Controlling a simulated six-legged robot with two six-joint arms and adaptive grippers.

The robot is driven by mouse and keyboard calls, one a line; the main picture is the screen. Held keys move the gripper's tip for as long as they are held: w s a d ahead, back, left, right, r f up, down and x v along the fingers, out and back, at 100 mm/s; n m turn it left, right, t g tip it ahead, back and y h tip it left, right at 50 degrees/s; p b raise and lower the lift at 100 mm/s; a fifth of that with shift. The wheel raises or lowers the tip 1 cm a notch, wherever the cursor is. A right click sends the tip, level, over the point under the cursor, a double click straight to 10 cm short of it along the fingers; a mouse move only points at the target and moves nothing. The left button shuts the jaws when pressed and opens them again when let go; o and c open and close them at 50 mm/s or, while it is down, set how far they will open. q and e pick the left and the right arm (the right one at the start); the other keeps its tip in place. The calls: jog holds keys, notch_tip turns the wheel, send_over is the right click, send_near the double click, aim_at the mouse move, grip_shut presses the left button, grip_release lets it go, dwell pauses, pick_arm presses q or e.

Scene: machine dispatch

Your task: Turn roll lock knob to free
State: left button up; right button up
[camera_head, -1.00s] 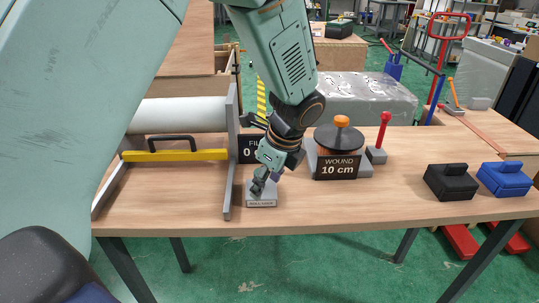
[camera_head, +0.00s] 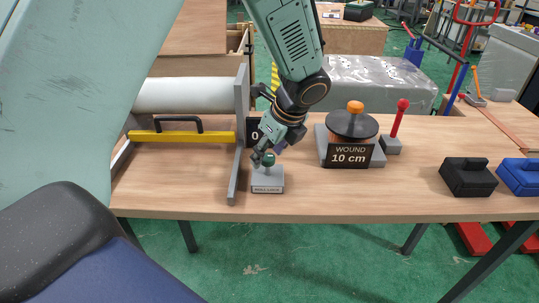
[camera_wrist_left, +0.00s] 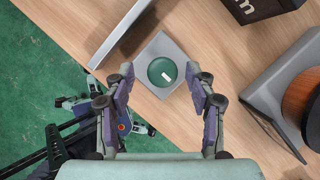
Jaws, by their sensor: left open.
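The roll lock knob (camera_wrist_left: 162,72) is round and green with a short white mark on top. It sits on a small grey base, the roll lock block (camera_wrist_left: 153,48), near the table's front edge. In the head view the knob (camera_head: 269,160) shows just below my gripper, above the labelled block (camera_head: 267,182). My left gripper (camera_wrist_left: 160,85) is open, with one finger on each side of the knob in the wrist view. The fingers look apart from the knob. In the head view the left gripper (camera_head: 262,155) partly covers the knob. My right gripper is not in view.
A grey upright plate (camera_head: 238,150) stands left of the block, beside a white roll (camera_head: 185,95) and a yellow bar (camera_head: 195,137). The "WOUND 10 cm" spool stand (camera_head: 349,157), a red lever (camera_head: 399,118) and black and blue boxes (camera_head: 468,178) stand to the right.

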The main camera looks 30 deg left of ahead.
pick_arm(q)
jog(key=shift+w+a+f, duration=0.1)
jog(key=shift+w+f, duration=0.05)
jog(key=shift+f, duration=0.25)
jog(key=shift+r, duration=0.1)
